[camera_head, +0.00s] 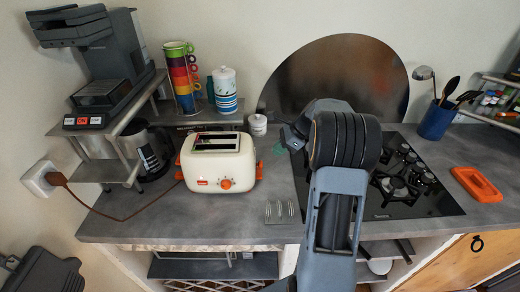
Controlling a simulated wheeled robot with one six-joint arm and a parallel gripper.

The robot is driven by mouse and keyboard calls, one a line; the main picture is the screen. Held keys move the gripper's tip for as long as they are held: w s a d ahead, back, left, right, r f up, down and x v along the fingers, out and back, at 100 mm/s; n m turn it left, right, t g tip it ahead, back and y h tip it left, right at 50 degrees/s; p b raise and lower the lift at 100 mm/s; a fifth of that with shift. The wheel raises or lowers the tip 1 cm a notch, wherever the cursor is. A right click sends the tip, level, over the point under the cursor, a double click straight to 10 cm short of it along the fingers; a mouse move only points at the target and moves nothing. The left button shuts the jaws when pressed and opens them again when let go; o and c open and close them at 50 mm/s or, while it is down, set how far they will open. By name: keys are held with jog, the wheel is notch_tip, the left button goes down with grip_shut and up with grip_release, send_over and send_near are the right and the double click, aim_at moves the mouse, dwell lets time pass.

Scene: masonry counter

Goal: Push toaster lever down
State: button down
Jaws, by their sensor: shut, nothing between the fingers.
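The cream toaster (207,178) stands upright on the grey counter, left of centre. Its top slot is open and dark, with an orange knob (226,184) and a small orange label on its front. A small orange tab (259,170) sticks out on its right side, and another orange piece shows at its left side. I cannot tell which is the lever.
A metal rack (282,212) lies in front right. The black hob (415,195) is right of my arm.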

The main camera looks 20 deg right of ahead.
jog(key=v, duration=1.1)
